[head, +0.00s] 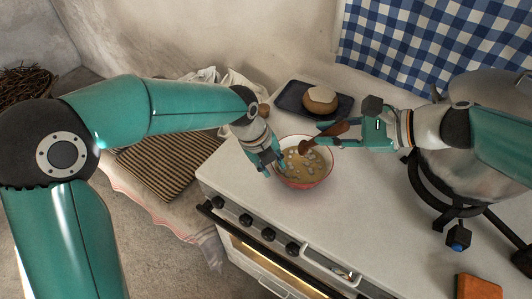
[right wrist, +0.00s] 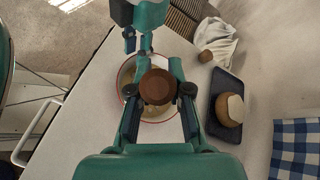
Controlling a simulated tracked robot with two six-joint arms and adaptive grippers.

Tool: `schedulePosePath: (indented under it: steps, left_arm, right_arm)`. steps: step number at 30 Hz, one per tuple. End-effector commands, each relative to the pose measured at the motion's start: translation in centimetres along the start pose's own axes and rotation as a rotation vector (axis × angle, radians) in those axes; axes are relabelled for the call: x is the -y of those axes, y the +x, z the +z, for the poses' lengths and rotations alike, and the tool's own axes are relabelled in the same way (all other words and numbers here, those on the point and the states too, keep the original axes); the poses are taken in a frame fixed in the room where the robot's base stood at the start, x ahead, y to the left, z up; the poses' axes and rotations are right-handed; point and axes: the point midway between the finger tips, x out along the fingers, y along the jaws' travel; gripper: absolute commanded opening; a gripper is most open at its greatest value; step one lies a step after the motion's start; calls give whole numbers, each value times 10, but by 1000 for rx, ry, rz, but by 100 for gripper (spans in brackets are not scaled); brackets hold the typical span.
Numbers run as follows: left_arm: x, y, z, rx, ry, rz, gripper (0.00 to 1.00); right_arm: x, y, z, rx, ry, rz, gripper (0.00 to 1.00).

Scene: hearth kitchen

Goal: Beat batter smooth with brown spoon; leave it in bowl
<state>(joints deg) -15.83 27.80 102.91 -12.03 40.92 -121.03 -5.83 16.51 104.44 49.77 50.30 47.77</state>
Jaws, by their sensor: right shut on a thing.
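The bowl (head: 305,186) has a red rim and stands on the white counter, holding tan batter (head: 298,173) with several pale lumps in it. My right gripper (head: 338,136) is shut on the brown spoon (head: 334,130), which slants down to the left with its lower end over or in the batter. In the right wrist view the spoon's round brown end (right wrist: 157,87) sits between the fingers and hides part of the bowl (right wrist: 122,75). My left gripper (head: 274,162) is at the bowl's left rim; whether its fingers grip the rim is unclear.
A dark tray (head: 290,98) with a round brown, pale-topped item (head: 320,100) stands behind the bowl. A large metal vessel (head: 450,175) on a dark stand is at right. The counter in front of the bowl is clear.

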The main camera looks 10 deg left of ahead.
Motion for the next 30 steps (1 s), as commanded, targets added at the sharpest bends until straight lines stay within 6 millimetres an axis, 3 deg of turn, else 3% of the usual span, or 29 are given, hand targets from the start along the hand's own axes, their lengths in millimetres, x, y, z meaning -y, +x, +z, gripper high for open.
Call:
schedulePosePath:
  steps: [7, 19, 25, 30]
  left_arm:
    - [0, 31, 0, -1, -2, 2, 32]
    - [0, 38, 0, 0, -1, 0, 32]
    - [0, 38, 0, 0, -1, 0, 1]
    - [0, 38, 0, 0, -1, 0, 0]
  right_arm:
    - [0, 0, 0, 0, 0, 0, 0]
    - [0, 0, 0, 0, 0, 0, 0]
    - [0, 0, 0, 0, 0, 0, 0]
    - [0, 0, 0, 0, 0, 0, 0]
